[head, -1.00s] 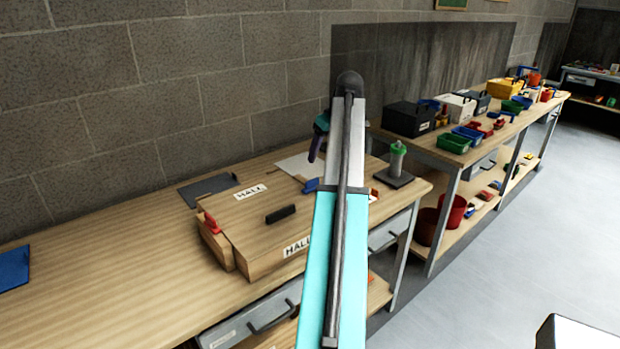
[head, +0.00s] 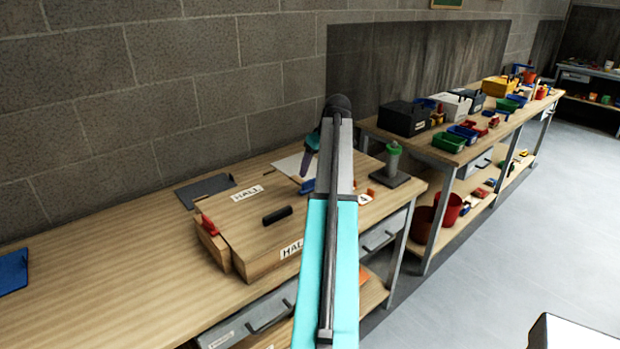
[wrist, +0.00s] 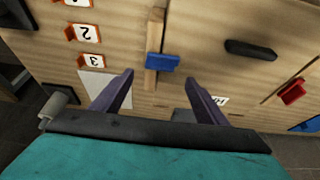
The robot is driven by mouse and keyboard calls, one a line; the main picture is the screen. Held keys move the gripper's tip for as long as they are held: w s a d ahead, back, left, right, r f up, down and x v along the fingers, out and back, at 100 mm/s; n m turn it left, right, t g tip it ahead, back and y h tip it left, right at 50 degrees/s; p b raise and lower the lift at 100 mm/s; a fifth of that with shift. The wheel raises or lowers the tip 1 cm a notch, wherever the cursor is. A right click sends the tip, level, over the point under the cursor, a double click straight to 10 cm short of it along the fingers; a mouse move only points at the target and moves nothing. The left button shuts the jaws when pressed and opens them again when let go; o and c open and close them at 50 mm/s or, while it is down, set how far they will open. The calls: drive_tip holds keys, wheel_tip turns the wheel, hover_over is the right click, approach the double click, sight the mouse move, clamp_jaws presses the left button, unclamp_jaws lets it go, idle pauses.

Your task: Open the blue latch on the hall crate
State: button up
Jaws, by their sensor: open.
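The hall crate (head: 238,222) is a low wooden box with HALL labels and a black handle on its lid, lying on the near bench. The blue latch (head: 307,187) is at its right side, partly behind my arm. In the wrist view the blue latch (wrist: 163,61) sits on a wooden strip at the crate's edge. My gripper (wrist: 158,77) is open and empty, with the latch just beyond its fingertips and roughly between them. In the head view its purple fingers (head: 308,162) point down above the latch. I cannot tell whether they touch it.
A red latch (head: 210,226) is on the crate's left side. Orange numbered tags (wrist: 90,61) and a white sheet (wrist: 103,86) lie beside the crate. A green-topped bottle (head: 393,160) stands on a dark plate at the bench's right end. The bench's left part is mostly clear.

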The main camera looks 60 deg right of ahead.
sight(309, 181)
drive_tip(key=shift+p+x, duration=1.1)
drive_tip(key=shift+x, duration=2.65)
drive_tip(key=shift+s, duration=0.1)
drive_tip(key=shift+c, duration=0.4)
drive_tip(key=c, duration=1)
